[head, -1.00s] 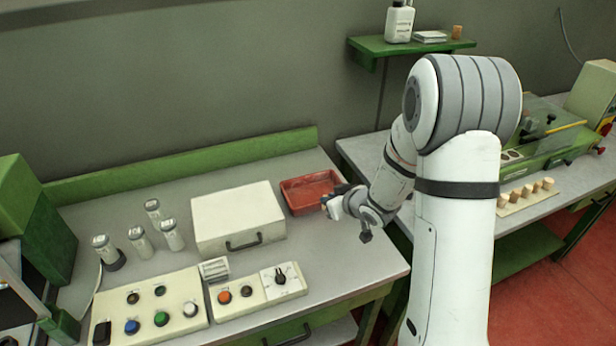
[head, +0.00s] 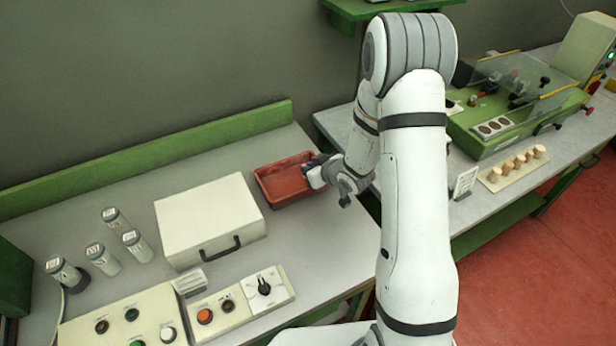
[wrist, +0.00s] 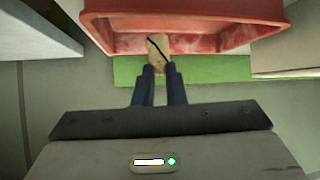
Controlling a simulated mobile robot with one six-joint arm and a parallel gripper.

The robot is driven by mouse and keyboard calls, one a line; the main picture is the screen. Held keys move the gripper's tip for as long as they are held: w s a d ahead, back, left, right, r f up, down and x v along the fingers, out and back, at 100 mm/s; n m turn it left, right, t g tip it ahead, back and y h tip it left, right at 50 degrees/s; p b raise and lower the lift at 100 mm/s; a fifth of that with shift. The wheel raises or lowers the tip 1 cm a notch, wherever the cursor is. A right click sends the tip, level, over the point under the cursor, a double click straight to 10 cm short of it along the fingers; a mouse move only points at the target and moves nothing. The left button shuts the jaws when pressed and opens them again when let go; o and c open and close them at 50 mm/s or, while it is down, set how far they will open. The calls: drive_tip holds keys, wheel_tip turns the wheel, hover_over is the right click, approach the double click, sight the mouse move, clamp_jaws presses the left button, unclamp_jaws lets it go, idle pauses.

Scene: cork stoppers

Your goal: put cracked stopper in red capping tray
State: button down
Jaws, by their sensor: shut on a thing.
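The red capping tray (head: 262,188) sits on the left bench, right of a white case. My gripper (head: 311,172) is at the tray's right side, overlapping its rim in the head view. In the wrist view my gripper (wrist: 160,72) is shut on a pale cork stopper (wrist: 157,46) with a dark crack line across it. The stopper shows against the red tray (wrist: 200,42), in front of its wall. I cannot tell its height over the tray. The stopper is not clear in the head view.
The white case (head: 208,215) stands left of the tray, with several labelled cylinders (head: 104,258) beyond it. Control boxes (head: 235,303) line the front. On the right bench, several stoppers (head: 516,163) stand on a pale strip beside a green machine (head: 490,140).

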drive_tip(key=shift+s+a+f+p, duration=0.15)
drive_tip(key=shift+f+p, duration=0.15)
drive_tip(key=shift+f, duration=1.7)
drive_tip(key=c, duration=1.3)
unclamp_jaws()
